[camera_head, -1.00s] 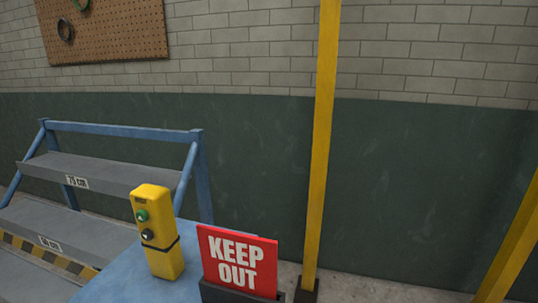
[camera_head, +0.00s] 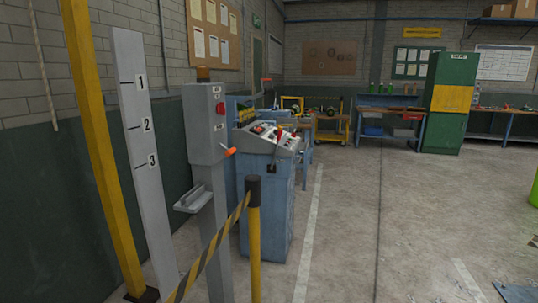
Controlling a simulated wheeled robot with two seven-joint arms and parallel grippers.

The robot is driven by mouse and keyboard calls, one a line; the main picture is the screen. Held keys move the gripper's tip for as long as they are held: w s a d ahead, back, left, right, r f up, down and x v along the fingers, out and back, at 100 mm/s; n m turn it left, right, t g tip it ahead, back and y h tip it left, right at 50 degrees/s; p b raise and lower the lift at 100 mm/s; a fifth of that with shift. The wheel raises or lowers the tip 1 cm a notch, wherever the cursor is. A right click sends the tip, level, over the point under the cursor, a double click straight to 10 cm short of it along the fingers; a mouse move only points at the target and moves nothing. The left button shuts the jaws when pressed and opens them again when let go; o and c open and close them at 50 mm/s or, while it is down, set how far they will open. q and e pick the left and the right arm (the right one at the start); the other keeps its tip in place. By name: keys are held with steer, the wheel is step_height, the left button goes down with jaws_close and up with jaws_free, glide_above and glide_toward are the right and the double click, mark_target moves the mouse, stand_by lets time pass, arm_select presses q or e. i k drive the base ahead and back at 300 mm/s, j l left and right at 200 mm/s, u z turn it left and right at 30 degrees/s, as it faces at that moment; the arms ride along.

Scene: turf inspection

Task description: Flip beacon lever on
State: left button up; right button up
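A grey control box on a post (camera_head: 207,130) stands left of centre, with a dark amber beacon lamp (camera_head: 203,74) on top. A lever with an orange grip (camera_head: 230,152) sticks out from the box's right side, near its lower edge. A red button or switch (camera_head: 220,109) and small labels are on the box's face. I cannot tell from the lamp whether it is lit. Neither of my grippers is in view.
A yellow-black barrier tape (camera_head: 212,250) runs to a black-topped yellow post (camera_head: 254,240) in front of the box. A blue console (camera_head: 267,200) with a red-knobbed lever stands behind. A numbered grey board (camera_head: 146,150) and yellow pole (camera_head: 103,150) are left.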

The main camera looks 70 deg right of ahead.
mark_target(230, 151)
steer(key=z, duration=1.85)
